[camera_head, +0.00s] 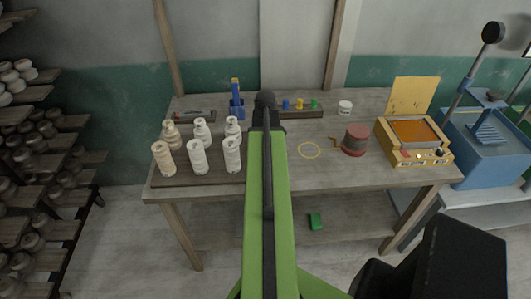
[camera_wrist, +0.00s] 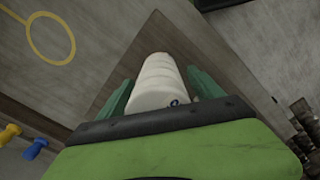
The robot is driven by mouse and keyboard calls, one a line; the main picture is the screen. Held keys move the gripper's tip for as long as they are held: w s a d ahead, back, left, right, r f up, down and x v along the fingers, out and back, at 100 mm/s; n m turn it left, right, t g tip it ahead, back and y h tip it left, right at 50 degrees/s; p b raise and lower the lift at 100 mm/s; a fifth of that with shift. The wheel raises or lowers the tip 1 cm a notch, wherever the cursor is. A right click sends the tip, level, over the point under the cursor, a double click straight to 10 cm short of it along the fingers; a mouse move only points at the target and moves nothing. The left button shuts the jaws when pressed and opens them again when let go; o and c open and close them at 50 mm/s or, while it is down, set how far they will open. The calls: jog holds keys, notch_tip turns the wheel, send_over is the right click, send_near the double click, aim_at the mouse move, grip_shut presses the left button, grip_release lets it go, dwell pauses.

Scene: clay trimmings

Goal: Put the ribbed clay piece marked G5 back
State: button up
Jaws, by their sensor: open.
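In the wrist view a pale ribbed clay piece (camera_wrist: 155,80) stands between the two green fingers of my gripper (camera_wrist: 160,84). The fingers are apart, one on each side of it; whether they touch it I cannot tell. A small dark blue mark shows low on the piece, but I cannot read it. In the head view several pale ribbed clay pieces (camera_head: 197,158) stand upright on a brown board (camera_head: 205,180) at the table's left. Their marks are too small to read. My arm hides the fingers and the piece between them there.
A yellow ring (camera_head: 309,150) is marked on the table (camera_head: 330,178), beside a red-rimmed dark drum (camera_head: 355,140). A yellow open box (camera_head: 400,155) stands at the right. Coloured pegs on a rack (camera_head: 299,114), a white jar (camera_head: 345,107) and a blue holder (camera_head: 237,107) line the back.

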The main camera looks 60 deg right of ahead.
jog(key=shift+r, duration=0.1)
notch_tip(320, 180, up, 12)
jog(key=p, duration=1.2)
jog(key=w+a, duration=0.9)
jog(key=shift+w+a, duration=0.1)
jog(key=shift+a, duration=0.05)
jog(key=w+a, duration=0.4)
jog(key=a, duration=0.3)
jog(key=w+a, duration=0.5)
jog(key=a, duration=0.2)
jog(key=w+a, duration=0.3)
jog(key=a, duration=2.3)
jog(key=shift+w+a, duration=0.15)
jog(key=shift+a, duration=0.1)
